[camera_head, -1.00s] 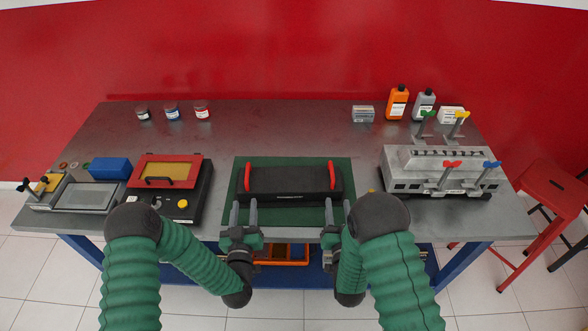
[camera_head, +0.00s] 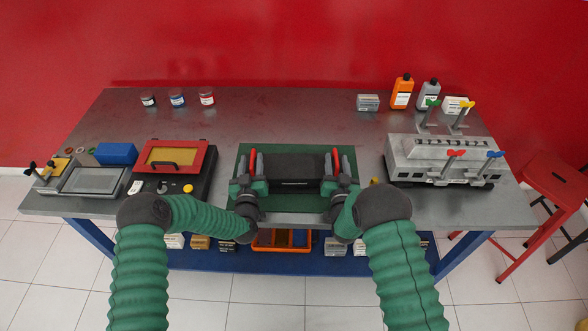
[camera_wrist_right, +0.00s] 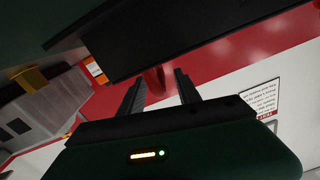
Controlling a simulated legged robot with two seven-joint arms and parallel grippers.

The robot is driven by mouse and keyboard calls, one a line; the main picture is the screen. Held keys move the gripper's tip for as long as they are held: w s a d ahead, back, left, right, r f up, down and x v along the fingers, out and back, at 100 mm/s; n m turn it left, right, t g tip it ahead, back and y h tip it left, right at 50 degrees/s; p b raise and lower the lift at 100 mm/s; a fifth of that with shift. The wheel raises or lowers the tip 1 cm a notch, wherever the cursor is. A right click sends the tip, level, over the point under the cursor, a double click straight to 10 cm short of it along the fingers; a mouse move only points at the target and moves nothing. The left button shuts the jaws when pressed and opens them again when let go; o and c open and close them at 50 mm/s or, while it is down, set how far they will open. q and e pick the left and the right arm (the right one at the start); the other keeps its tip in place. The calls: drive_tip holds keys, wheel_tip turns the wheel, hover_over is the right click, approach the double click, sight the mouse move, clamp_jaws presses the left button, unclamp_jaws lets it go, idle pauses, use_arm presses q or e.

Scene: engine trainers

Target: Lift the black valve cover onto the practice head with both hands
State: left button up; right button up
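The black valve cover (camera_head: 294,167) lies on the green mat (camera_head: 293,211) at the middle of the bench, with a red handle at each end. My left gripper (camera_head: 253,164) is at its left end, fingers open on both sides of the left red handle (camera_head: 252,154). My right gripper (camera_head: 336,164) is at the right end, fingers open around the right handle (camera_head: 336,154). In the right wrist view a gap shows between the fingers (camera_wrist_right: 161,88), with red between them. The grey practice head (camera_head: 440,151) stands at the right, with coloured wing-handled clamps on it.
An orange bottle (camera_head: 402,92), a grey bottle (camera_head: 428,94) and small boxes stand behind the practice head. A black unit with a red frame (camera_head: 174,158) and a grey tray (camera_head: 95,180) are at the left. Bare bench lies behind the cover. A red stool (camera_head: 558,190) stands at the right.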

sight(253, 152)
use_arm(q)
drive_tip(key=w, duration=0.4)
drive_tip(key=shift+w, duration=0.1)
use_arm(e)
drive_tip(key=w, duration=0.4)
use_arm(q)
clamp_jaws()
use_arm(e)
clamp_jaws()
idle(0.6)
drive_tip(key=shift+r, duration=0.1)
